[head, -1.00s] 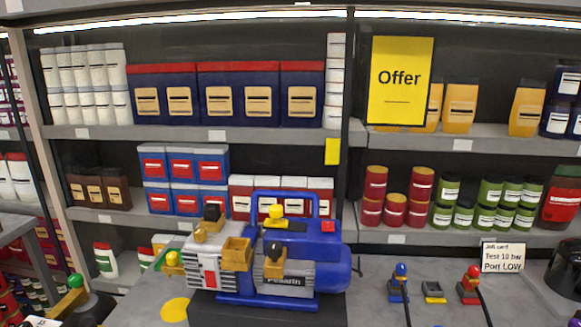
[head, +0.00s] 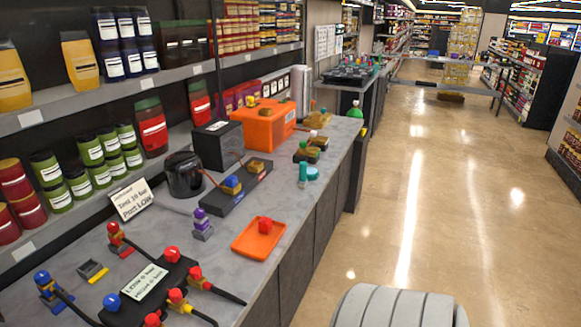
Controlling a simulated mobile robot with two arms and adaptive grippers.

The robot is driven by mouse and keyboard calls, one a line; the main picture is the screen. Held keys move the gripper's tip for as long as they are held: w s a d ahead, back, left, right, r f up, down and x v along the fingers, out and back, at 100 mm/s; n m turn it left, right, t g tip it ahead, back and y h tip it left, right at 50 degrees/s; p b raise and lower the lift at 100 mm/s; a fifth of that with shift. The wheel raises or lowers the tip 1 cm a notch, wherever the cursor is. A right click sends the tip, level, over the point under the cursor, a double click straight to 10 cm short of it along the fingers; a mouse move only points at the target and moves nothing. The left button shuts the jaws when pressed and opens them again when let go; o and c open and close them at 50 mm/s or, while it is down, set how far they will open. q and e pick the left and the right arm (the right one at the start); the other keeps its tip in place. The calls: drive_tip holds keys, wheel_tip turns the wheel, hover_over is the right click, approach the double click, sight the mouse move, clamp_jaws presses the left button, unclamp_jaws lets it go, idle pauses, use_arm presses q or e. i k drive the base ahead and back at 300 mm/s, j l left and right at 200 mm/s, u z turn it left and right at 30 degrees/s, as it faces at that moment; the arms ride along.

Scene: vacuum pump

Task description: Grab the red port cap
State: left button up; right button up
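A small red piece (head: 265,226), which looks like the red port cap, sits on an orange tray (head: 246,247) on the grey counter. The tray is near the counter's right edge. Other red-topped parts are on the counter: a red-topped fitting (head: 116,233) and several red knobs on the black manifold block (head: 140,312) at the front. Neither of my grippers shows in the head view.
A purple stacked part (head: 202,227), a black strip with small parts (head: 225,193), a black pot (head: 184,175) and an orange crate (head: 265,128) stand on the counter. Stocked shelves rise behind. The floor (head: 430,200) to the right is open.

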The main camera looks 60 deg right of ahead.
sight(265, 227)
drive_tip(key=z, duration=1.75)
drive_tip(key=i+l+u, duration=0.15)
drive_tip(key=u, duration=0.35)
drive_tip(key=i+l+u, duration=0.1)
drive_tip(key=l+u, duration=0.15)
drive_tip(key=u, duration=0.2)
drive_tip(key=i+l+u, duration=0.1)
drive_tip(key=l+u, duration=0.15)
drive_tip(key=u, duration=0.25)
